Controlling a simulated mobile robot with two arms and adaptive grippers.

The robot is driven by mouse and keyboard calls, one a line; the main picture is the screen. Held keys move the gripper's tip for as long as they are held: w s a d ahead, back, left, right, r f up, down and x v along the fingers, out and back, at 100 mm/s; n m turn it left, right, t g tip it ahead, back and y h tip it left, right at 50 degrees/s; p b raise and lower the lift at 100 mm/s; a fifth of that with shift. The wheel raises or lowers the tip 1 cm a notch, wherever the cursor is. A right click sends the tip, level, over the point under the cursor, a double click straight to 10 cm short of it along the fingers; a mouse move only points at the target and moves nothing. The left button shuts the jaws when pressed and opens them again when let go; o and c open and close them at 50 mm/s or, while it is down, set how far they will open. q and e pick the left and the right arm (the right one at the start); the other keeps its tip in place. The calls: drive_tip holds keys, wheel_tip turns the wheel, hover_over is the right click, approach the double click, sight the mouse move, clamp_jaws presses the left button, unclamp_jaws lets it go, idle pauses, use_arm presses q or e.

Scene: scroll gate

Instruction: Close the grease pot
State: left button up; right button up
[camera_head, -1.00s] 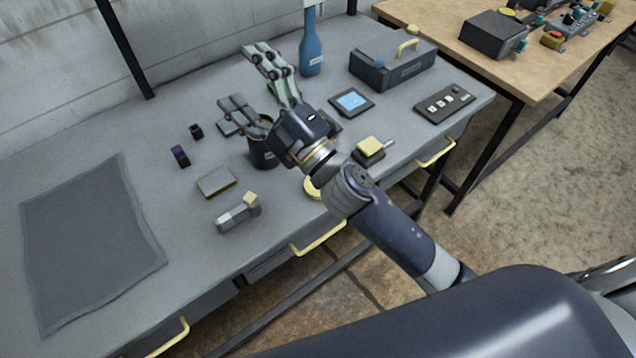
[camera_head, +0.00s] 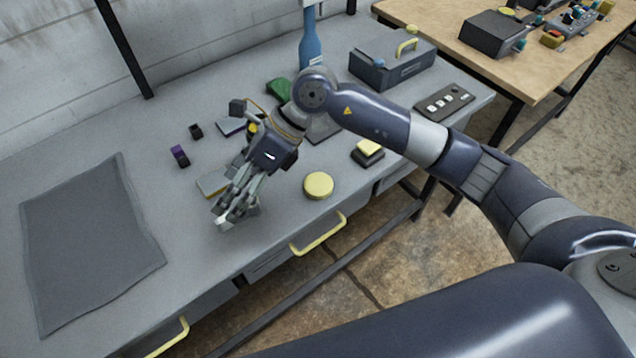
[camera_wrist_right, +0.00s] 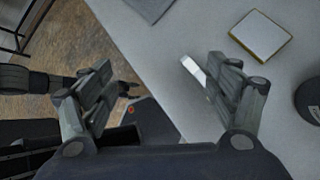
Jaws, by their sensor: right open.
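A dark labelled pot (camera_wrist_right: 308,100), likely the grease pot, shows at the right edge of the right wrist view. In the head view my right arm mostly hides it. A round yellow disc (camera_head: 318,185), perhaps its lid, lies flat near the table's front edge, apart from my gripper. My right gripper (camera_head: 226,212) is open and points down over a small grey and white piece (camera_head: 223,224), partly covered by the fingers. In the right wrist view the open fingers (camera_wrist_right: 160,75) have the piece's pale end (camera_wrist_right: 193,72) beside the right finger. My left gripper is not in view.
A yellow-edged flat box (camera_wrist_right: 262,37) lies close to my gripper. A grey cloth (camera_head: 90,240) covers the table's left. A blue bottle (camera_head: 310,50), a toolbox (camera_head: 395,68), a button panel (camera_head: 444,103) and a yellow-topped block (camera_head: 368,150) stand farther right.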

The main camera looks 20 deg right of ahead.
drive_tip(key=w+d+h, duration=0.3)
drive_tip(key=d+h, duration=0.1)
drive_tip(key=d, duration=0.5)
drive_tip(key=w+d+f+t+h, duration=0.1)
drive_tip(key=w+d+h, duration=0.2)
drive_tip(key=d, duration=0.6)
drive_tip(key=shift+w+d+f+h, duration=0.15)
drive_tip(key=shift+w+f+h, duration=0.05)
drive_tip(key=shift+h, duration=0.7)
drive_tip(key=p, duration=0.1)
hover_over(319, 182)
wheel_tip(319, 182, down, 5)
drive_tip(key=shift+r, duration=0.15)
drive_tip(key=shift+f, duration=0.45)
